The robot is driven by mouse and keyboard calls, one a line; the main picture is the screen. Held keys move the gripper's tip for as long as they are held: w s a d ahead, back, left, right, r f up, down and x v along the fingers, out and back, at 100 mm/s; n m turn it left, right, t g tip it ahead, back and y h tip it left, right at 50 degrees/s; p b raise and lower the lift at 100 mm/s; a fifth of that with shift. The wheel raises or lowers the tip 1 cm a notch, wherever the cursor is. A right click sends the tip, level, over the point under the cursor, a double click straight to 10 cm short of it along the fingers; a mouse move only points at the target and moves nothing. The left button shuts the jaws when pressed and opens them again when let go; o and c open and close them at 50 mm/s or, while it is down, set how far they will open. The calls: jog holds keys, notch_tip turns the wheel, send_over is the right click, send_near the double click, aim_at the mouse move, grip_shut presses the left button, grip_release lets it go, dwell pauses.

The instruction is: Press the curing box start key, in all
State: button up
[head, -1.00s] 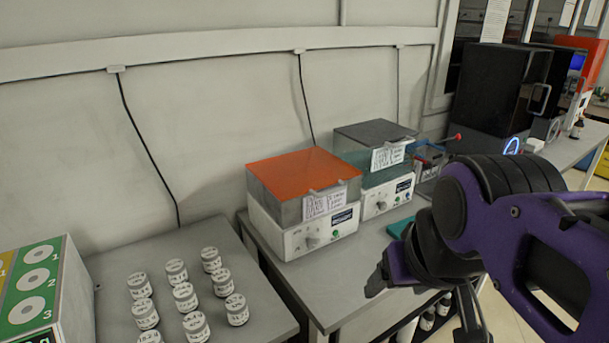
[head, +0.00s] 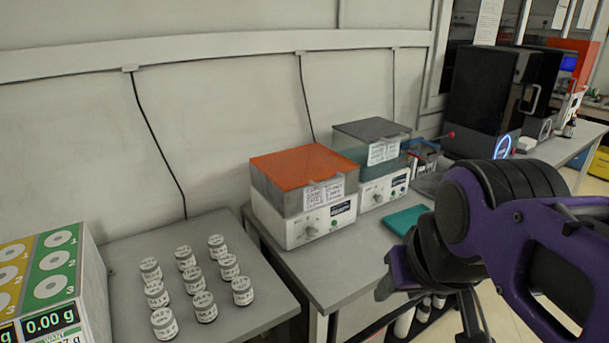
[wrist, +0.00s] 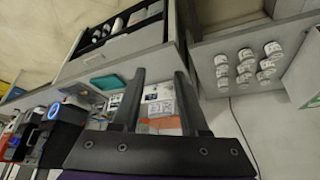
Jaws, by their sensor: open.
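Two white boxes with clear-sided covers stand on the bench in the head view. The nearer one (head: 318,226) has an orange lid (head: 303,166), a knob, a label and a small green key (head: 311,231) on its front. The farther one (head: 384,191) has a grey lid and a similar front with a small green key. I cannot read which is the curing box. My gripper (head: 386,288) is right of and nearer than the boxes, apart from both. In the wrist view its open fingers (wrist: 160,75) are empty, with the orange-lidded box partly hidden behind them.
Several white-capped jars (head: 196,278) stand on the left table, beside a dispenser with coloured panels (head: 50,268). A teal pad (head: 405,219) lies on the bench right of the boxes. Dark machines (head: 485,100) stand farther back. Bare bench lies before the orange-lidded box.

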grip_shut()
dwell(1.4)
